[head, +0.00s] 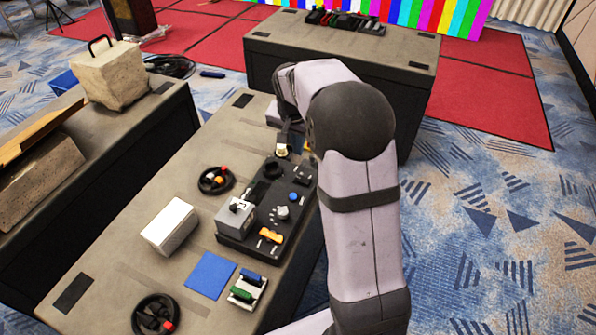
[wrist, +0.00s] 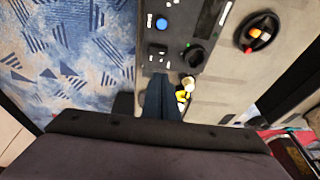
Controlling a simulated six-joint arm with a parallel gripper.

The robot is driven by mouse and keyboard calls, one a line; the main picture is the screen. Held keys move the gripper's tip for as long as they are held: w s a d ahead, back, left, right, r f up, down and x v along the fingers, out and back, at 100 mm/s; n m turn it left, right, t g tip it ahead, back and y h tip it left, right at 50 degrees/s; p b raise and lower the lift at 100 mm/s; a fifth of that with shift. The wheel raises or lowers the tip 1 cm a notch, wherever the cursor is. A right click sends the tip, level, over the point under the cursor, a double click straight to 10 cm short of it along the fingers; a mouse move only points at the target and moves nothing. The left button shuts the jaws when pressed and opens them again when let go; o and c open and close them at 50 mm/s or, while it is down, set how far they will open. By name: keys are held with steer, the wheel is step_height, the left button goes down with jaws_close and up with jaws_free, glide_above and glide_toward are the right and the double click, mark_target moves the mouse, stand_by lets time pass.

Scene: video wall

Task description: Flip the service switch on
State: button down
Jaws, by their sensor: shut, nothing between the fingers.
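A dark control panel (head: 262,222) lies on the case top, left of my arm. It carries a grey box with a small lever (head: 235,212), an orange piece (head: 270,236), a blue button (head: 293,197), a round knob and small toggles. I cannot tell which is the service switch. In the wrist view, part of the panel (wrist: 172,45) shows with the blue button (wrist: 161,23) and a black round control (wrist: 194,56). My gripper (wrist: 161,80) is shut and empty at the panel's end, beside a white and yellow piece (wrist: 187,87). In the head view my arm partly hides this end.
On the same case lie a white box (head: 169,227), a blue square (head: 210,275), a green and blue connector block (head: 248,287) and two cable reels (head: 215,180) (head: 155,314). Another case (head: 340,50) stands behind. Stone-like blocks (head: 108,77) sit on the left case.

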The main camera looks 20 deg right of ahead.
steer(key=p, duration=0.3)
glide_above(299, 177)
steer(key=s, duration=0.1)
steer(key=f, duration=1.2)
steer(key=shift+a, duration=0.25)
steer(key=shift+w+a+f, duration=0.1)
steer(key=shift+f, duration=0.65)
